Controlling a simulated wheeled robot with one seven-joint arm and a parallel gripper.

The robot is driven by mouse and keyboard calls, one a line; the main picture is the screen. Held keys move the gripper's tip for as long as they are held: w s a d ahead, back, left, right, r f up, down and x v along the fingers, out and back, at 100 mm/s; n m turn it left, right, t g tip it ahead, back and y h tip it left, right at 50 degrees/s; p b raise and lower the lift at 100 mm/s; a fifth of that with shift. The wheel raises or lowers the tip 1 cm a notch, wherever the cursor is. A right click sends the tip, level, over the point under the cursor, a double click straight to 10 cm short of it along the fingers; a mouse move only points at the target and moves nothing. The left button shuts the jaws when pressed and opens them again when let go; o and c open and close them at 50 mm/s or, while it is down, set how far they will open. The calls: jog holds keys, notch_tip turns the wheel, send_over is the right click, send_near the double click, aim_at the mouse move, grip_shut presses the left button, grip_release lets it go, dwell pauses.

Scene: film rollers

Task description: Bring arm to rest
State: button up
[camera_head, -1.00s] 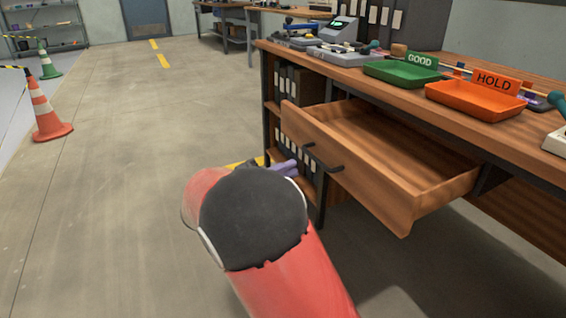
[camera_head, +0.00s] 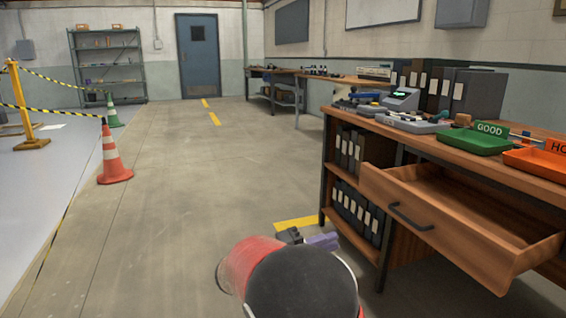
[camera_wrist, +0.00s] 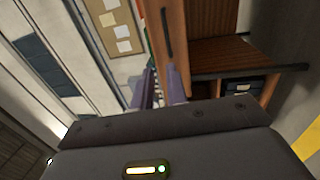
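My arm (camera_head: 300,285) shows red and black at the bottom of the head view. My gripper (camera_head: 322,241) has purple fingers and is partly hidden behind the arm there. It is in front of the bench, to the left of the pulled-out wooden drawer (camera_head: 440,235). In the wrist view my gripper (camera_wrist: 160,88) shows two purple fingers with a narrow gap between them and nothing visible held. The drawer front (camera_wrist: 180,50) with its dark handle (camera_wrist: 165,33) appears just beyond the fingers; I cannot tell whether they touch it.
The workbench (camera_head: 415,140) bears a green GOOD tray (camera_head: 474,142), an orange HOLD tray (camera_head: 535,165) and a device with a screen (camera_head: 403,98). Binders (camera_head: 355,212) fill shelves underneath. An orange cone (camera_head: 113,160) and barrier tape stand left. The floor between is clear.

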jog(key=s+d+r+m+g+y+p, duration=0.15)
jog(key=s+d+g+y+p, duration=0.35)
jog(key=s+d+y, duration=0.65)
jog(key=s+a+r+m+t+y+p, duration=0.1)
jog(key=s+a+t+y, duration=0.1)
jog(key=s, duration=0.5)
jog(key=s+a+r+m+t+y+p, duration=0.1)
jog(key=s+a+r+t+y+p, duration=0.1)
jog(key=s+y, duration=0.3)
jog(key=shift+s+a, duration=0.55)
jog(key=shift+s, duration=0.65)
jog(key=shift+d+r, duration=0.1)
